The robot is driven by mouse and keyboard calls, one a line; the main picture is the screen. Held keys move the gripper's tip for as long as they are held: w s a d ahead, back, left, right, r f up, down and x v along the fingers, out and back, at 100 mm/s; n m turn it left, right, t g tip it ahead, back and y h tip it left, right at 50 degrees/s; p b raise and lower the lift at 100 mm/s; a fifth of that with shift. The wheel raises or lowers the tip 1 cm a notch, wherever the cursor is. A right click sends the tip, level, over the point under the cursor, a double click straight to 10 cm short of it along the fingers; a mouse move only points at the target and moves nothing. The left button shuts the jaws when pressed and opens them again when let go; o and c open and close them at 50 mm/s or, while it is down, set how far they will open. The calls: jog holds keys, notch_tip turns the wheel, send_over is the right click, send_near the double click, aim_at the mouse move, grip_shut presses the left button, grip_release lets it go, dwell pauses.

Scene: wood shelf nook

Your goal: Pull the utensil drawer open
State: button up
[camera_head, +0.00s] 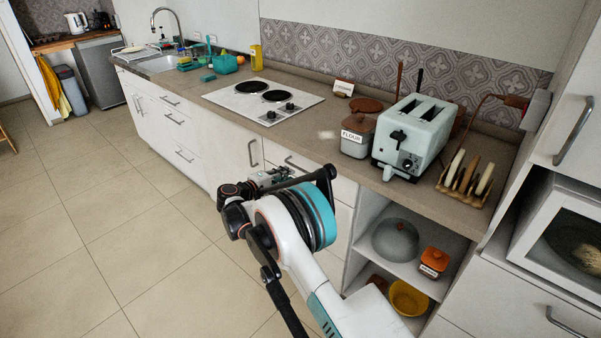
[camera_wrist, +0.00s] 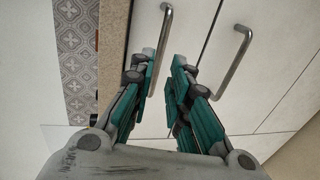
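The cabinet fronts are white with metal bar handles, and no label tells me which is the utensil drawer. In the head view, a top drawer (camera_head: 326,182) under the counter looks closed; its handle (camera_head: 295,164) shows just beyond my gripper (camera_head: 268,179). In the wrist view, my gripper (camera_wrist: 163,58) is open, its two teal-padded fingers pointing at the fronts. The nearer handle (camera_wrist: 166,22) runs down toward the left finger, which partly hides its lower end. I cannot tell whether they touch. A second handle (camera_wrist: 239,50) stands to the right of the fingers.
The counter (camera_head: 225,77) above holds a cooktop (camera_head: 262,98), a flour canister (camera_head: 356,135) and a toaster (camera_head: 413,137). The tiled floor (camera_head: 120,215) on the left is clear.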

aim_at(299, 169)
jog(key=b+x, duration=0.2)
jog(key=x, duration=0.6)
jog(key=shift+w+d, duration=0.2)
jog(key=shift+w, duration=0.05)
jog(key=shift+c, duration=0.6)
grip_shut()
